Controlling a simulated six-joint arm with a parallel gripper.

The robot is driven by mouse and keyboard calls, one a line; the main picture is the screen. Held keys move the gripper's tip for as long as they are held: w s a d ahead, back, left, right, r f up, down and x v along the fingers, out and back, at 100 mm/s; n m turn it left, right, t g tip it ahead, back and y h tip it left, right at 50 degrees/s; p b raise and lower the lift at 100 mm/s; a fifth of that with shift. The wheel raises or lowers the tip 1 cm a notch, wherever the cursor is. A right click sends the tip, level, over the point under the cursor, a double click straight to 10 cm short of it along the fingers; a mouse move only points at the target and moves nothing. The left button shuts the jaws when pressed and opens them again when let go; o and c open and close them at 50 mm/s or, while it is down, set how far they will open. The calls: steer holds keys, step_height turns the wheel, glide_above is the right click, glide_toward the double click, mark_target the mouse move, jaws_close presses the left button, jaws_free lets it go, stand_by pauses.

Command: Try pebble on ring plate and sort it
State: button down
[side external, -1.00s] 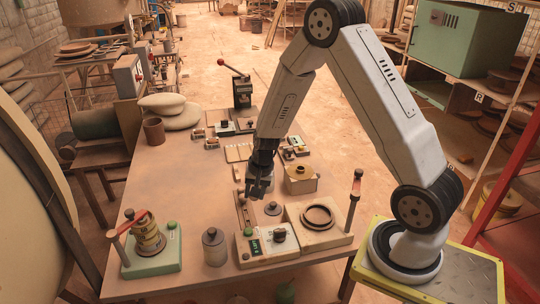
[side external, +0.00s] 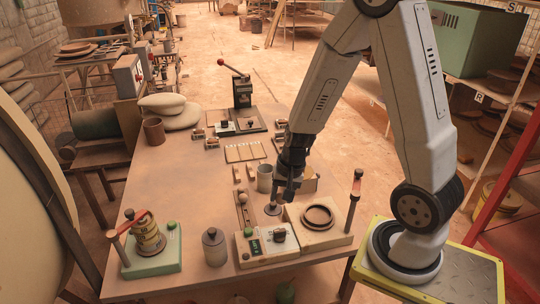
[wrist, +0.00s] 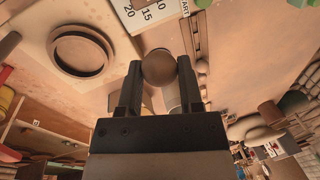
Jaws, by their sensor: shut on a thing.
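My gripper (side external: 284,196) hangs over the right part of the table, just behind the ring plate. In the wrist view its two fingers (wrist: 158,88) are closed on a round brown pebble (wrist: 158,67). The pebble is hard to make out in the side view. The ring plate (side external: 333,238) is a pale block with a raised brown ring (side external: 318,215) on top. The ring looks empty. In the wrist view the ring plate (wrist: 108,84) lies left of the fingers, apart from them. Another pinkish ball (side external: 243,198) rests on a wooden trough (side external: 246,217).
A dial box (side external: 262,246) stands left of the ring plate. A dark knobbed lid (side external: 272,208), grey cup (side external: 265,176) and partly hidden box (side external: 310,186) are close to my gripper. The table's left middle is clear.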

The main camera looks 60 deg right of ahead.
stand_by(0.6)
steer(key=shift+w+d, duration=0.3)
steer(key=shift+d, duration=0.15)
steer(key=w+d, duration=0.2)
steer(key=d, duration=0.9)
steer(key=w+d, duration=0.3)
steer(key=d, duration=0.8)
steer(key=shift+d+r, duration=0.25)
steer(key=shift+r, duration=0.1)
steer(key=shift+f, duration=0.2)
steer(key=shift+f, duration=2.8)
